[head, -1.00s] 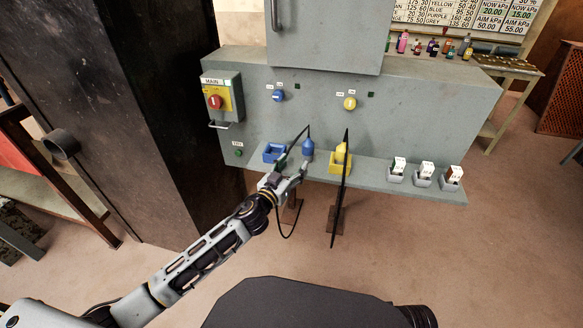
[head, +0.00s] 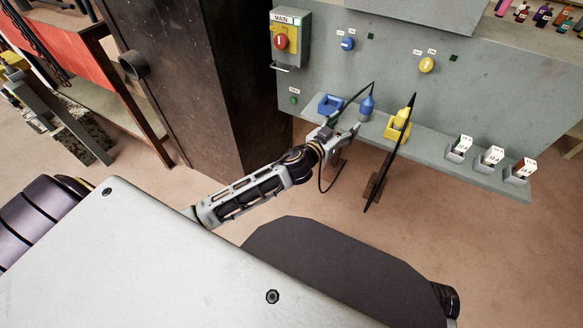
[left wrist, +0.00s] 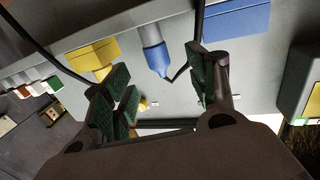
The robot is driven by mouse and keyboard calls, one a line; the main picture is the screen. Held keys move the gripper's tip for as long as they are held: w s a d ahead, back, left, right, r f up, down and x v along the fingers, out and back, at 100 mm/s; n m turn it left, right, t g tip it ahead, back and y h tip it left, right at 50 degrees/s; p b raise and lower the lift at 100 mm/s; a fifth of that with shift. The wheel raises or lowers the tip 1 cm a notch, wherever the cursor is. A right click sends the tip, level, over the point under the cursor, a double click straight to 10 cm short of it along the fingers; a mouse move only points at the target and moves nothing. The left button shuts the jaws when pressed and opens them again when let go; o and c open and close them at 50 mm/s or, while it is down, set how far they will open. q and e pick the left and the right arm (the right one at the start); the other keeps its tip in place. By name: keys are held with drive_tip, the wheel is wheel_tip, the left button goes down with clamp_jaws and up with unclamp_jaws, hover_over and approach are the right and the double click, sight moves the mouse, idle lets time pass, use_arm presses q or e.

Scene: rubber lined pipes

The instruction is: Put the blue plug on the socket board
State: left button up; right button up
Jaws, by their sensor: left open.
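The blue plug (head: 366,108) stands upright on the shelf of the grey socket board (head: 300,75), with a black cable at its top. The blue socket (head: 331,105) is just left of it. My left gripper (head: 344,131) is open and empty, just in front of the plug and a little to its left. In the left wrist view the plug (left wrist: 157,58) shows between and beyond the green-padded fingers (left wrist: 162,88), not clasped. The blue socket (left wrist: 236,22) is at upper right there. My right gripper is not in view.
A yellow plug in a yellow socket (head: 391,132) stands right of the blue plug, with a black cable hanging in front. Several grey holders (head: 459,150) stand further right on the shelf. A dark cabinet (head: 190,80) is at the left. The blue plug's cable passes close to my gripper.

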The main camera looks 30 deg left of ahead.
use_arm(q)
drive_tip(key=s+a+f+n+g+y, duration=0.1)
drive_tip(key=s+a+f+g+y, duration=0.15)
drive_tip(key=s+f, duration=0.4)
drive_tip(key=s+a+f+n+g+y, duration=0.25)
drive_tip(key=s+f+g, duration=0.2)
drive_tip(key=f, duration=0.35)
drive_tip(key=s+f+m+g+h, duration=0.1)
drive_tip(key=s+f+g, duration=0.2)
drive_tip(key=s, duration=0.7)
drive_tip(key=s+f+m+g, duration=0.2)
drive_tip(key=s+f+g, duration=0.2)
drive_tip(key=s, duration=0.7)
wheel_tip(320, 180, down, 2)
drive_tip(key=shift+d+f+h, duration=0.25)
drive_tip(key=shift+d+h, duration=0.15)
drive_tip(key=shift+d, duration=0.05)
